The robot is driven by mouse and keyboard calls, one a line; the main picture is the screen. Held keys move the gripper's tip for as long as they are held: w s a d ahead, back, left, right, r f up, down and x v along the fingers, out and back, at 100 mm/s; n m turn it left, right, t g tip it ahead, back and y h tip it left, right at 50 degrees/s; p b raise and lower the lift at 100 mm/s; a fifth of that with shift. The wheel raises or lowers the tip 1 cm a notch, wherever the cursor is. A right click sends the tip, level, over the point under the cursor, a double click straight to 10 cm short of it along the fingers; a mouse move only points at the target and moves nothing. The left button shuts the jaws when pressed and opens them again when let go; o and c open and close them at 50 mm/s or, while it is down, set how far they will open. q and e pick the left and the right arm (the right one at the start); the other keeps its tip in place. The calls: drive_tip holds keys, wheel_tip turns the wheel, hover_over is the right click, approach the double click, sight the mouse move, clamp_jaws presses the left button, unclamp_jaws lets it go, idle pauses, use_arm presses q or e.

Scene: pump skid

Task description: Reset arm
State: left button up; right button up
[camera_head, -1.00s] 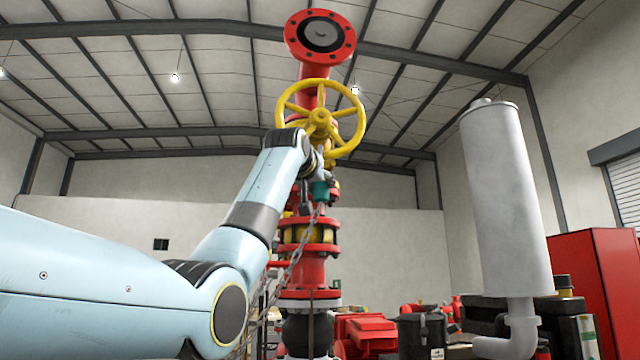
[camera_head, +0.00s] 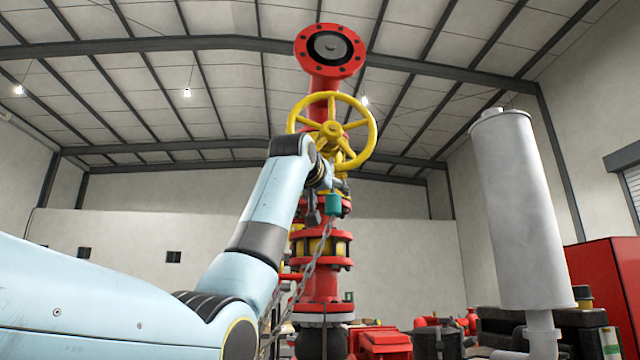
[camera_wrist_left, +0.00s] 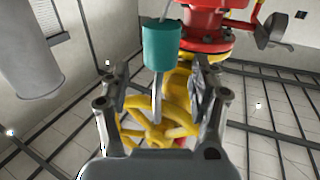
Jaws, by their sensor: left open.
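My left arm reaches up from the left in the head view. Its left gripper (camera_head: 328,188) is at the red pipe stack (camera_head: 322,285), just below the yellow handwheel (camera_head: 333,129). In the left wrist view the left gripper (camera_wrist_left: 160,85) has its two fingers spread apart. The yellow handwheel (camera_wrist_left: 160,130) shows between and beyond them. A teal cylinder (camera_wrist_left: 162,46) with a grey rod hangs close to the fingertips; it also shows beside the gripper in the head view (camera_head: 333,203). I cannot tell whether the fingers touch it. My right gripper is not in view.
A chain (camera_head: 300,285) hangs down beside the red pipe stack. A grey exhaust cylinder (camera_head: 520,210) stands to the right. A red cabinet (camera_head: 603,285) is at the far right. Red machinery (camera_head: 380,343) sits low. The space between stack and exhaust is open higher up.

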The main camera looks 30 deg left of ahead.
use_arm(q)
drive_tip(key=v, duration=0.9)
